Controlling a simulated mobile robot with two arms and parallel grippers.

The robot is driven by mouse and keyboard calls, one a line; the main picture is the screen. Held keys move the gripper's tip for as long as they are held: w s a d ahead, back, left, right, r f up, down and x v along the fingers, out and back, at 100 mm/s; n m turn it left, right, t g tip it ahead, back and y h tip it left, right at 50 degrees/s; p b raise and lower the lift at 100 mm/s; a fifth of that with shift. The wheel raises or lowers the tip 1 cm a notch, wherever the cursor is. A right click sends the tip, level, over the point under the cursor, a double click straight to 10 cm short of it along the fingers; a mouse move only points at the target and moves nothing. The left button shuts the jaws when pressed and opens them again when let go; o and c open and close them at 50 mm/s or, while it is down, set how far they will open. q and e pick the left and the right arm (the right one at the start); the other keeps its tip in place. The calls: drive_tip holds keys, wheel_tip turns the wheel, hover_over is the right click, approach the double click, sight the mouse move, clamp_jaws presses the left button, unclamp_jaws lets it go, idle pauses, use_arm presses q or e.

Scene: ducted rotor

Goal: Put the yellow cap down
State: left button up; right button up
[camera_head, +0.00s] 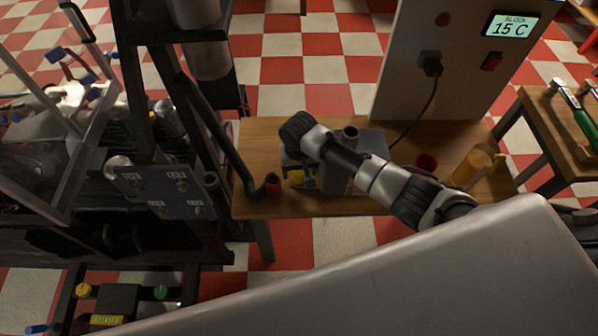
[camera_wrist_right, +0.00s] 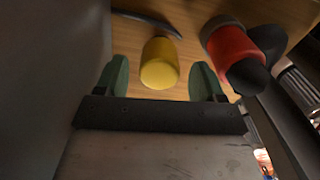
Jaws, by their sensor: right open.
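The yellow cap (camera_wrist_right: 159,65) stands on the wooden bench top in the right wrist view, a short cylinder with a rounded near end. It lies between the green fingertips of my right gripper (camera_wrist_right: 162,82), with a gap visible on each side. My right gripper is open and holds nothing. My left gripper is not in view.
A black hose with a red end (camera_wrist_right: 232,48) is close to the right of the cap in the wrist view. A grey block (camera_head: 372,143) stands beside the gripper on the bench (camera_head: 262,135). A red cup (camera_head: 426,162) and an amber jar (camera_head: 468,170) are farther right.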

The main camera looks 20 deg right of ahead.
wheel_tip(320, 180, up, 10)
drive_tip(key=shift+f+p, duration=0.2)
drive_tip(key=shift+p, duration=0.25)
